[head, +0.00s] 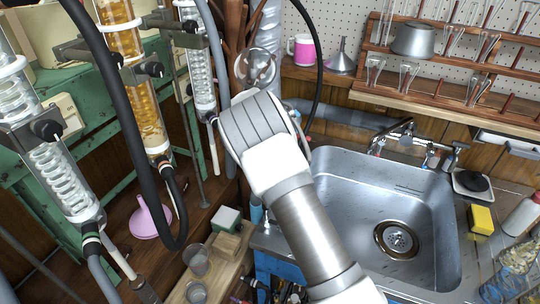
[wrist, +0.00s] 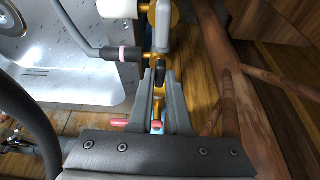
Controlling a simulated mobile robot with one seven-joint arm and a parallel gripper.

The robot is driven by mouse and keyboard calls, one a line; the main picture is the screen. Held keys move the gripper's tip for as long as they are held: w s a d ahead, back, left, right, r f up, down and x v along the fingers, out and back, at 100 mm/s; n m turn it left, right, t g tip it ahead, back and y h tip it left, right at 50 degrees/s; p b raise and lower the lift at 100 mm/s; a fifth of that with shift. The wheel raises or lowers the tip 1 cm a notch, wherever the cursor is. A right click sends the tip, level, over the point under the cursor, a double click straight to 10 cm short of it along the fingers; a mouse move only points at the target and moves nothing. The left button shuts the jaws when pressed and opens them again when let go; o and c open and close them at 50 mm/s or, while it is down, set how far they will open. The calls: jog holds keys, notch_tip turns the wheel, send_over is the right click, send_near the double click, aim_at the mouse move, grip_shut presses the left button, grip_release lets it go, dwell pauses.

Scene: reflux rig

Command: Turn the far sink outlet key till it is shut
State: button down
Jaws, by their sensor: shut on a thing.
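In the wrist view, my gripper (wrist: 160,76) is closed around a narrow dark key (wrist: 160,70) on a brass outlet fitting. More brass (wrist: 158,92) shows between the fingers. A red lever (wrist: 133,123) lies lower down, near the base of the left finger. Another brass fitting (wrist: 174,16) with a pale upright part is ahead of the fingertips. The key's exact angle is hard to tell. In the head view my arm hides the gripper and the key.
The steel sink (head: 345,165) is right of my arm, with taps (head: 405,140) behind it and a yellow sponge (head: 481,219) at its right. Glass condensers (head: 65,180) and black hoses (head: 150,190) stand at left. A wooden beam (wrist: 245,90) is close right of the gripper.

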jog(key=c, duration=0.9)
grip_release()
jog(key=shift+o, duration=0.2)
